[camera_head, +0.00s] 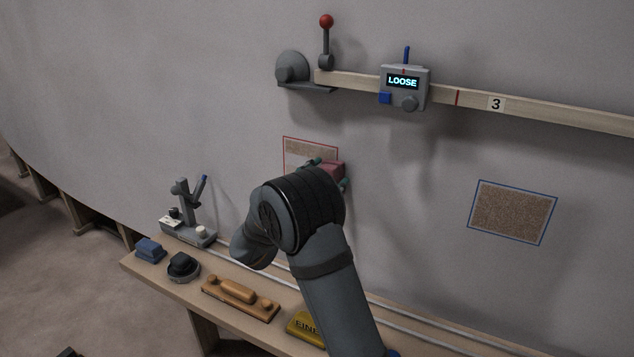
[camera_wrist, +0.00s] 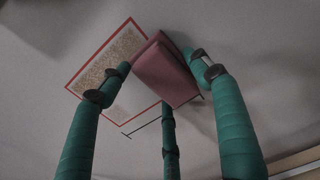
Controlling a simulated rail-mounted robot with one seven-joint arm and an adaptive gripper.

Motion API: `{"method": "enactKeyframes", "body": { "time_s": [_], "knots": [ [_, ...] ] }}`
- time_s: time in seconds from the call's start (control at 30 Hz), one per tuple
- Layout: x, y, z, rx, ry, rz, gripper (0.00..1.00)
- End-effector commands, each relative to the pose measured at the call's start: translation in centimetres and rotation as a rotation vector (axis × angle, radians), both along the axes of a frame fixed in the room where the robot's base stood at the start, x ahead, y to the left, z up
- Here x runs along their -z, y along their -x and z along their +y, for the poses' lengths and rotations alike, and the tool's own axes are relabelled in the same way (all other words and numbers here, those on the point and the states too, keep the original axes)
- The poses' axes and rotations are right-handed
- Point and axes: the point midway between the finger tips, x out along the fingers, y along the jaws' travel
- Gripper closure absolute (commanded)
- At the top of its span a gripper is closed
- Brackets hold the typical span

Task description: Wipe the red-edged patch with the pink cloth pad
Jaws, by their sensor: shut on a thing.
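My gripper (camera_wrist: 160,84) has green fingers shut on the pink cloth pad (camera_wrist: 166,72). The pad also shows in the head view (camera_head: 331,168), at the patch's right side. In the wrist view the pad overlaps the patch's right edge. I cannot tell whether it touches the wall.
A blue-edged patch (camera_head: 512,212) is on the wall at right. A wooden batten (camera_head: 540,116) with a clamp reading LOOSE (camera_head: 404,83) runs above. The bench below holds a blue block (camera_head: 149,250), a black round tool (camera_head: 183,267), a wooden sanding tool (camera_head: 240,297) and a yellow block (camera_head: 304,327).

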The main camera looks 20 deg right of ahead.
Motion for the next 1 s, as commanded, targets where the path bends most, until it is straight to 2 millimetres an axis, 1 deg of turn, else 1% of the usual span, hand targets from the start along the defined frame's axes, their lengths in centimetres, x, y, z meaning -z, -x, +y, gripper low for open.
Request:
{"method": "enactKeyframes", "body": {
  "time_s": [0.1, 0.3, 0.43, 0.73, 1.0],
  "knots": [
    [-0.2, 0.1, -0.2, 0.0, 0.0, 0.0, 0.6],
    [-1.6, 0.1, -0.2, 0.001, -0.001, -0.001, 0.6],
    [-1.9, 0.0, -0.1, 0.001, -0.001, -0.001, 0.6],
    [-2.2, -1.7, 1.5, -0.001, 0.0, 0.0, 0.6],
    [-2.1, -2.5, 2.3, -0.001, 0.0, 0.0, 0.6]
  ]
}}
